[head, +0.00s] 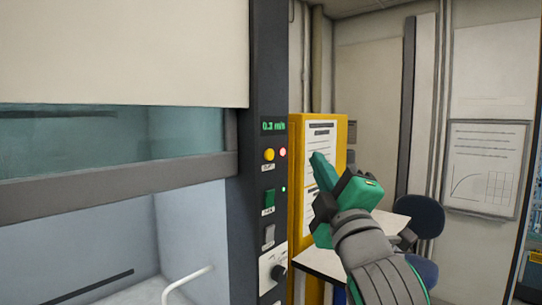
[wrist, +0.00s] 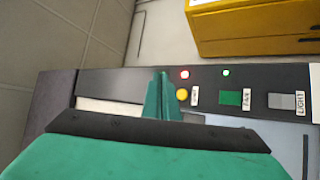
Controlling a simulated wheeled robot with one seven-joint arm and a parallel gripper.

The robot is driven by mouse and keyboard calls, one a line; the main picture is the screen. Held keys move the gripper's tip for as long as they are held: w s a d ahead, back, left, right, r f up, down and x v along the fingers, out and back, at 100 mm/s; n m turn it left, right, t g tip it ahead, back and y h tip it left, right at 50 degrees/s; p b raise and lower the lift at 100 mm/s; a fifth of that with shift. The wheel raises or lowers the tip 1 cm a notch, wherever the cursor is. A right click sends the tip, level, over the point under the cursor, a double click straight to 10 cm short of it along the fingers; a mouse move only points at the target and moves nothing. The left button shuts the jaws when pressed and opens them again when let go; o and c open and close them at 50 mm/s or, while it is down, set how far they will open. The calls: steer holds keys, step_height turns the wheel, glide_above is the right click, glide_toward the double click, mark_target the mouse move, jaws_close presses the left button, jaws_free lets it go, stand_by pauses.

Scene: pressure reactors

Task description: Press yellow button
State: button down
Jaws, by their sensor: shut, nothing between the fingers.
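The round yellow button (head: 269,155) sits high on the dark vertical control panel of the fume hood, just below a green digital readout. A small red light (head: 282,153) glows beside it. My gripper (head: 318,163) is shut and empty, to the right of the panel, its green fingers pointing up and left towards the panel. In the wrist view the yellow button (wrist: 182,94) is just right of my gripper's fingertips (wrist: 162,76). A gap shows between fingers and button in the head view.
Below the button are a green switch (head: 269,197), a grey switch (head: 269,236) and a knob (head: 278,272). A yellow cabinet (head: 341,128) stands behind my gripper. A blue chair (head: 420,215) and a white table (head: 325,265) are further back. The hood sash (head: 120,178) is left of the panel.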

steer(key=shift+w+a, duration=0.1)
steer(key=w+a, duration=0.5)
steer(key=a, duration=0.2)
stand_by(0.5)
stand_by(1.9)
steer(key=shift+w+a, duration=0.25)
steer(key=shift+a, duration=0.05)
steer(key=shift+w+a, duration=0.25)
steer(key=shift+a, duration=0.1)
stand_by(0.8)
steer(key=shift+s+d, duration=0.1)
steer(key=shift+d, duration=0.05)
steer(key=shift+s+d, duration=0.4)
steer(key=shift+d, duration=0.15)
steer(key=shift+d, duration=0.1)
steer(key=shift+s+d, duration=0.75)
steer(key=shift+d, duration=0.25)
steer(key=shift+s+d, duration=0.7)
steer(key=shift+d, duration=0.25)
